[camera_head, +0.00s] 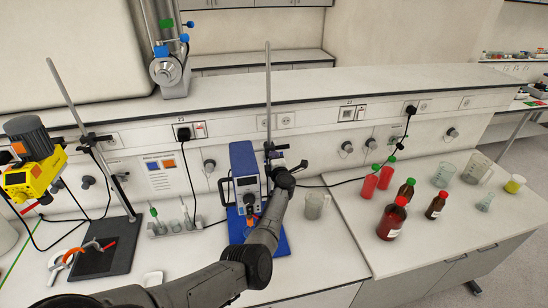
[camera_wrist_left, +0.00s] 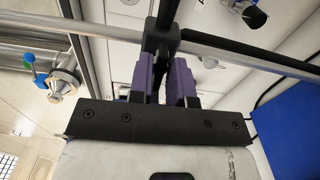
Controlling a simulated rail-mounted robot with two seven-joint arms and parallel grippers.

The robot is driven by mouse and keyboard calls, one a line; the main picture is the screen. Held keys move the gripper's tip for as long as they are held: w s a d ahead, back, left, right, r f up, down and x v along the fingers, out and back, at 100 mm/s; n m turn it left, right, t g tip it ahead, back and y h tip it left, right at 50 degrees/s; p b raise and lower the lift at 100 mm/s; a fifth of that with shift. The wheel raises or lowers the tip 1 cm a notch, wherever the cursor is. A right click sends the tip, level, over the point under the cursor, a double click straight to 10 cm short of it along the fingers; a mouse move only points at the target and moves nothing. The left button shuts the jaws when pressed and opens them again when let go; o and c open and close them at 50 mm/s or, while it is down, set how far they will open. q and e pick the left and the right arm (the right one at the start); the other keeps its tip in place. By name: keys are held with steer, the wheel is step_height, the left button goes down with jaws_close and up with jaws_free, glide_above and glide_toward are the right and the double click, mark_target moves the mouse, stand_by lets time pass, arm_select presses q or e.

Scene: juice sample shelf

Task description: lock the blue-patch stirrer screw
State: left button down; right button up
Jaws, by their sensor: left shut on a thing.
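A blue-and-grey stirrer unit (camera_head: 244,172) stands at an upright rod (camera_head: 268,95) over a blue base plate (camera_head: 277,244). My left arm reaches in from the bottom left, and its gripper (camera_head: 275,158) is at the clamp on the rod, just right of the unit. In the left wrist view the purple fingers (camera_wrist_left: 163,80) are shut on a dark clamp part (camera_wrist_left: 163,40), where a silver bar (camera_wrist_left: 232,52) crosses. The screw itself is mostly hidden by the fingers, and I cannot tell its turn. A blue panel (camera_wrist_left: 288,112) shows at the right. My right gripper is out of view.
A yellow stirrer (camera_head: 32,178) on a dark stand (camera_head: 112,247) is at the left. A small rack (camera_head: 176,228) stands between the stands. A beaker (camera_head: 314,206) is close right of my arm; red bottles (camera_head: 391,220) and glassware stand farther right. The right bench front is clear.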

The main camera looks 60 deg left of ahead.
arm_select(q)
steer(key=shift+m, duration=0.3)
stand_by(0.4)
steer(key=c, duration=1.1)
jaws_free()
steer(key=shift+p+v, duration=0.65)
steer(key=shift+v, duration=6.3)
